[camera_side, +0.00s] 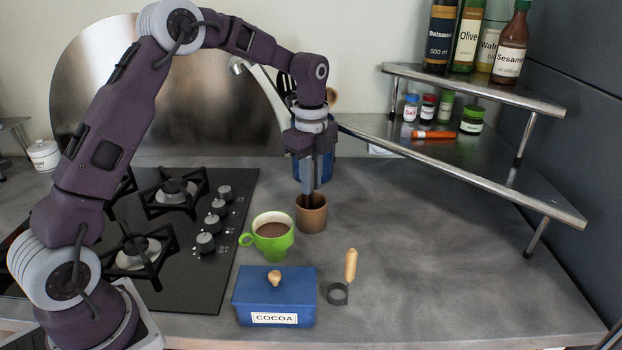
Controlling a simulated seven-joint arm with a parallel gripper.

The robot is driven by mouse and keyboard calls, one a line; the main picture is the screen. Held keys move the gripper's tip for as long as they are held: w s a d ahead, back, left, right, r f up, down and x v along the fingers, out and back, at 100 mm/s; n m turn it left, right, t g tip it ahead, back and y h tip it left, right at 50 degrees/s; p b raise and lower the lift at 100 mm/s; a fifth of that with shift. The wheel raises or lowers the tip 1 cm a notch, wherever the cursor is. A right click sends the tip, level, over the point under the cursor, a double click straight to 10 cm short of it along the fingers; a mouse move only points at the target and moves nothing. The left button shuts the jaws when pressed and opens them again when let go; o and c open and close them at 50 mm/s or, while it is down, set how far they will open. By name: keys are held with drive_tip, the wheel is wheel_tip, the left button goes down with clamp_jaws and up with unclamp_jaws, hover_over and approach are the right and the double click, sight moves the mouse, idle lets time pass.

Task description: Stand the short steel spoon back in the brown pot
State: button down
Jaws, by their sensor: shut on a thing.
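The brown pot (312,219) stands upright on the grey counter, behind and right of the green cup. My gripper (311,188) points straight down over the pot, its fingertips at about the height of the rim. It is shut on a thin thing, which I take to be the short steel spoon; the fingers hide most of it. A dark narrow shape shows at the pot's mouth, but I cannot tell how deep the spoon reaches or whether it touches the pot.
A blue utensil holder (298,165) is close behind my gripper. The hob (190,270) is left, a steel shelf (470,185) right. The counter's right front is clear.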

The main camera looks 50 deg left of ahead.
drive_tip(key=c, duration=0.9)
unclamp_jaws()
drive_tip(key=shift+r, duration=3.55)
drive_tip(key=s+d+r+n+t, duration=0.1)
drive_tip(key=s+d+r+n, duration=0.25)
drive_tip(key=s+r, duration=0.4)
drive_tip(key=s+d+n+t, duration=0.1)
drive_tip(key=s+n+t, duration=0.1)
drive_tip(key=s+n, duration=0.5)
drive_tip(key=s+d+f+n+t, duration=0.1)
drive_tip(key=s+n, duration=0.6)
drive_tip(key=s, duration=1)
drive_tip(key=shift+d+f+t, duration=0.25)
drive_tip(key=shift+d+t, duration=0.4)
drive_tip(key=shift+t, duration=0.15)
